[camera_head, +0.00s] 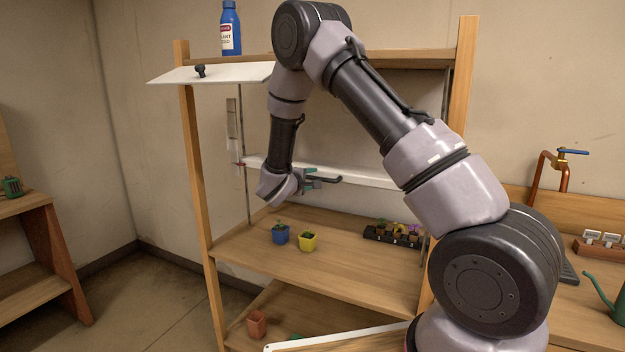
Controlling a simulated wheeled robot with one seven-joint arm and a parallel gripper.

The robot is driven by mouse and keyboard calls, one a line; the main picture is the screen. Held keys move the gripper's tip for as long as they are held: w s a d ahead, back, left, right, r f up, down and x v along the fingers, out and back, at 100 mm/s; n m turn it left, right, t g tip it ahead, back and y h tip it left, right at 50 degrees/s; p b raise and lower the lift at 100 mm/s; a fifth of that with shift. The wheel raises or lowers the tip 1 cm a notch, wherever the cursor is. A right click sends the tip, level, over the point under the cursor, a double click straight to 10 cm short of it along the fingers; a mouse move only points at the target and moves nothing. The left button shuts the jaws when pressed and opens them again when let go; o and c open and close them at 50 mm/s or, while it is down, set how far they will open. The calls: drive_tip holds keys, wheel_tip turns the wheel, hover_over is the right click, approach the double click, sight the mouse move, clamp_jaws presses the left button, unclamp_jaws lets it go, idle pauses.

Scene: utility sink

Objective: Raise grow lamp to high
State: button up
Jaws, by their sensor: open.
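The grow lamp looks like a long white bar (365,180) spanning the wooden shelf unit, above its middle board. Its left end is beside a thin vertical rod near a pale strip (232,118) on the wall side, with a small red mark at about the bar's height. My gripper (328,180) is in front of the bar, left of its middle, and open. Dark and teal parts of the gripper overlap the bar in the picture; I cannot tell whether they touch it. My arm hides part of the bar's left portion and its right end.
Blue (280,234) and yellow (308,241) plant pots and a dark seedling tray (385,236) stand on the middle board (340,270). A white flap with a black knob (200,71) juts out at the upper left, near a blue bottle (230,30). A copper tap (562,170) is at right.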

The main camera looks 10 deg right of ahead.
drive_tip(key=shift+w+d+f, duration=0.1)
drive_tip(key=shift+w+d, duration=0.15)
drive_tip(key=shift+w, duration=0.1)
clamp_jaws()
idle(1.2)
